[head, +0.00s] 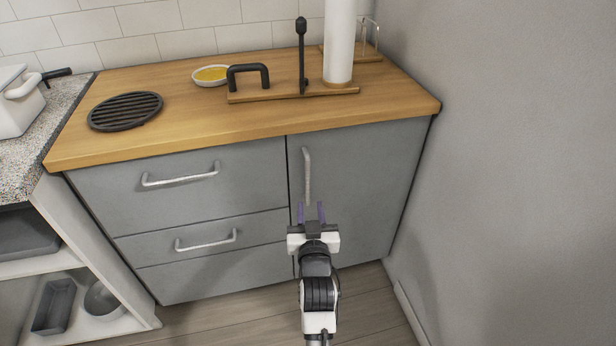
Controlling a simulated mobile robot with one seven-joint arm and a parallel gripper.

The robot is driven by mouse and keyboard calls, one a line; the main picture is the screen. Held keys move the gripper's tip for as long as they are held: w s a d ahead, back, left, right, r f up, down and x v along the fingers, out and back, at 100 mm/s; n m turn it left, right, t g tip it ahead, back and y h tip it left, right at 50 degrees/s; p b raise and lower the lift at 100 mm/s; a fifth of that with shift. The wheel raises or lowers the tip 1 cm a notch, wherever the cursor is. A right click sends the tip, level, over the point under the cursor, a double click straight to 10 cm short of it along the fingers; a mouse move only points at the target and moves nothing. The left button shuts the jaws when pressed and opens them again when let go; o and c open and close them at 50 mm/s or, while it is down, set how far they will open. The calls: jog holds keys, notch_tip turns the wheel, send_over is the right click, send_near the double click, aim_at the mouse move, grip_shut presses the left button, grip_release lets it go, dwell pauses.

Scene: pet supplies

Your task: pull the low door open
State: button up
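The low door (365,185) is a grey cabinet front on the right of the wooden-topped unit, and it looks closed. Its silver vertical handle (307,175) sits near the door's left edge, towards the top. My gripper (311,211) is in front of the door, just below the handle in the picture. Its two purple fingers point up and stand apart with nothing seen between them. I cannot tell how far the fingertips are from the door. My gripper and arm hide part of the door's lower left.
A grey wall (510,170) stands close on the right. The wooden counter (190,125) holds a trivet, a yellow-filled dish and a roll holder. Open shelves are at left; floor in front is clear.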

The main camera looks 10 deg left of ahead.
aim_at(308, 176)
jog(key=p+x, duration=0.2)
jog(key=x, duration=1.1)
jog(key=shift+w+f, duration=0.15)
jog(key=shift+w, duration=0.2)
grip_shut()
